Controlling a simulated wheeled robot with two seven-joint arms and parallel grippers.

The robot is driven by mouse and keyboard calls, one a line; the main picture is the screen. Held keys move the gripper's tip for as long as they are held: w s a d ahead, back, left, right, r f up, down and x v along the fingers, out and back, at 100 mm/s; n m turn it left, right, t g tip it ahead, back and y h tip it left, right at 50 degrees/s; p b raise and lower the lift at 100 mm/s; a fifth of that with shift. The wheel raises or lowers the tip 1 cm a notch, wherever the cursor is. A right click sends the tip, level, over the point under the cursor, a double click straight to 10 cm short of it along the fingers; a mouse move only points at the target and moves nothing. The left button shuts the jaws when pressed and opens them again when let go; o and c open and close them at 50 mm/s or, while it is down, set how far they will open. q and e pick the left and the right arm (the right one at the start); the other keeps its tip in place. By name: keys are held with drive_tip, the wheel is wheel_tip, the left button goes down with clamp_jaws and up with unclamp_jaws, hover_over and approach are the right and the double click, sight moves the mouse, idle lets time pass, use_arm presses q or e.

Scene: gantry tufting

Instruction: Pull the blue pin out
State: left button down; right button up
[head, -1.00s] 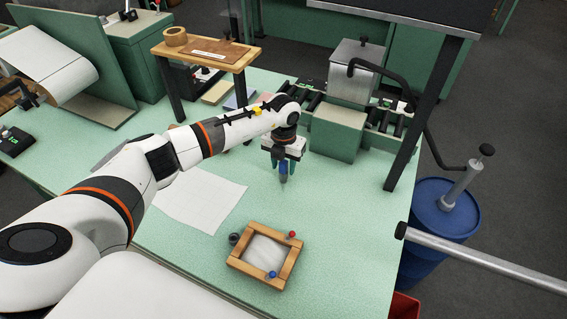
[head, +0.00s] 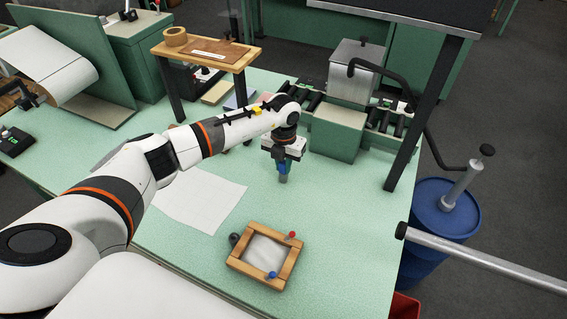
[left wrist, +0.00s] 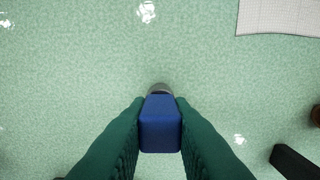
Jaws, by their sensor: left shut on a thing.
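The blue pin (head: 272,275) has a round blue head and sits at the near corner of a small wooden frame (head: 248,270) with a white sheet inside. A red pin (head: 292,235) sits at the frame's far right corner. My left gripper (head: 283,172) is on the far side of the frame, apart from both pins. Its green fingers are shut on a blue block-shaped handle (left wrist: 160,124) with a grey round part beyond it. I cannot tell whether this object touches the table. My right gripper is not in view.
A dark round piece (head: 234,239) lies by the frame's left corner. A white sheet (head: 200,197) lies left of it. A roller unit (head: 338,133) stands behind, and a metal bar (head: 480,258) crosses the right side. The green table between gripper and frame is clear.

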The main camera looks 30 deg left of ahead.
use_arm(q)
drive_tip(key=shift+r, duration=0.25)
drive_tip(key=shift+r+p, duration=0.5)
drive_tip(key=shift+r+p, duration=0.75)
drive_tip(key=shift+r, duration=0.35)
